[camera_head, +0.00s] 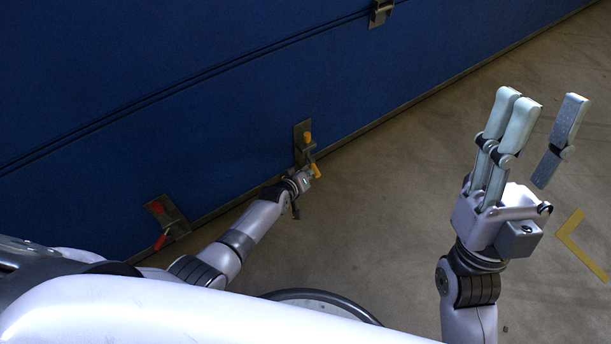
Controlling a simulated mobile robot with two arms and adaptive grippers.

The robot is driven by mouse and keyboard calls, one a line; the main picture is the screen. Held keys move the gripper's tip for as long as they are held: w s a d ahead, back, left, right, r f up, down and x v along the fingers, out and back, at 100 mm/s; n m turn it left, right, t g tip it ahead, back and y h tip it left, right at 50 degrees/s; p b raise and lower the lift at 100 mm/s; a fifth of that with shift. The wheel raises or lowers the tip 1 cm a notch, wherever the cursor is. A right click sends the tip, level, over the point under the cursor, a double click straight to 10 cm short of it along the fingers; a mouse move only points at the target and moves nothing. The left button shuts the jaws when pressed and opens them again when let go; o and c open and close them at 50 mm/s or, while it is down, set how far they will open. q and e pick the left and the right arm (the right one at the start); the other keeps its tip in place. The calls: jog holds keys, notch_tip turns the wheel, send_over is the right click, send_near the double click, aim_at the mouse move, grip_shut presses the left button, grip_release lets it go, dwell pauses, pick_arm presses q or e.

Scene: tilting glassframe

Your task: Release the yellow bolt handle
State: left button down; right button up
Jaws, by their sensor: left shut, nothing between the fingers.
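The yellow bolt handle (308,138) sits on a dark metal plate (301,131) low on the blue panel. Another yellow piece (315,171) shows just below it, beside my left gripper. My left gripper (308,173) is at the lower end of this plate, small and partly hidden by its own wrist. It is shut with nothing between its fingers; I cannot tell whether it touches the yellow parts. My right gripper (543,125) is raised at the right, open and empty, fingers pointing up, well away from the panel.
A red-handled latch (162,238) is on another plate to the left. The blue panel (200,120) fills the upper left.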

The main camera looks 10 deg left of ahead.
pick_arm(q)
jog(key=shift+s+d+r+p, duration=0.15)
jog(key=shift+s+r+p, duration=0.45)
jog(key=shift+s, duration=0.25)
pick_arm(e)
jog(key=w+a+f+g+h, duration=0.1)
jog(key=w+f+g, duration=0.3)
jog(key=w, duration=0.1)
jog(key=shift+w+g, duration=0.3)
jog(key=shift+f, duration=0.1)
